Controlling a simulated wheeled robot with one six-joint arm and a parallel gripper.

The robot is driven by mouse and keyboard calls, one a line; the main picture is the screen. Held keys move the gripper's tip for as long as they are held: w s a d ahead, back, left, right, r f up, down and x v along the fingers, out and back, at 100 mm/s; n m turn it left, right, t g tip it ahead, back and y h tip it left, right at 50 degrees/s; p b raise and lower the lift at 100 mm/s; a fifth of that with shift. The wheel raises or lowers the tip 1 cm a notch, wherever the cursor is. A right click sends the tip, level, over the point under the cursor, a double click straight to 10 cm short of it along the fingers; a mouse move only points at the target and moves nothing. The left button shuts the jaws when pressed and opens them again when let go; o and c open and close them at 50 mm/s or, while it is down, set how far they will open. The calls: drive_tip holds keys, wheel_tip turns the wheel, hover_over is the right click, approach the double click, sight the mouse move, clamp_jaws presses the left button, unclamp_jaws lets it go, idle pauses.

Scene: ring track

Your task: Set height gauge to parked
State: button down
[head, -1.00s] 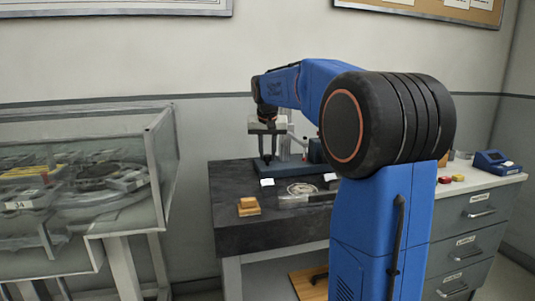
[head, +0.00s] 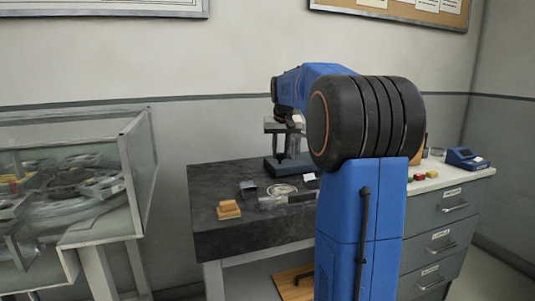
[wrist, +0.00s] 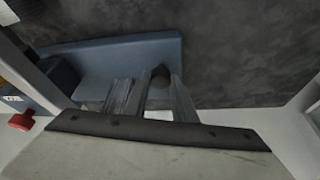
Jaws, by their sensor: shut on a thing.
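The height gauge stands on the dark stone-topped bench in the head view, with a blue-grey base (head: 283,166) and an upright column behind my gripper. My gripper (head: 284,124) is above the base, pointing down. In the wrist view my gripper (wrist: 153,88) shows two grey fingers shut on a small dark round part (wrist: 160,76), which looks like part of the gauge. The long blue-grey base (wrist: 120,58) lies below the fingers. The gauge's slider and any scale marks are hidden or too small to read.
The bench (head: 225,180) also bears an orange-brown block (head: 228,209) and a coiled pale ring (head: 281,189). A drawer cabinet (head: 445,215) stands at right. A glass display case (head: 135,165) stands at left. A red knob-like thing (wrist: 21,121) is at the left of the wrist view.

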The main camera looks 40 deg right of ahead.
drive_tip(key=shift+s+d, duration=0.2)
drive_tip(key=shift+d, duration=0.4)
drive_tip(key=c, duration=1.5)
unclamp_jaws()
drive_tip(key=shift+d, duration=0.2)
drive_tip(key=shift+o, duration=0.2)
drive_tip(key=shift+a, duration=0.1)
drive_tip(key=shift+s+a+r, duration=0.1)
drive_tip(key=shift+s+r, duration=0.1)
drive_tip(key=shift+r, duration=0.3)
drive_tip(key=v, duration=1.6)
drive_tip(key=shift+s+a+r, duration=0.1)
drive_tip(key=shift+a, duration=0.05)
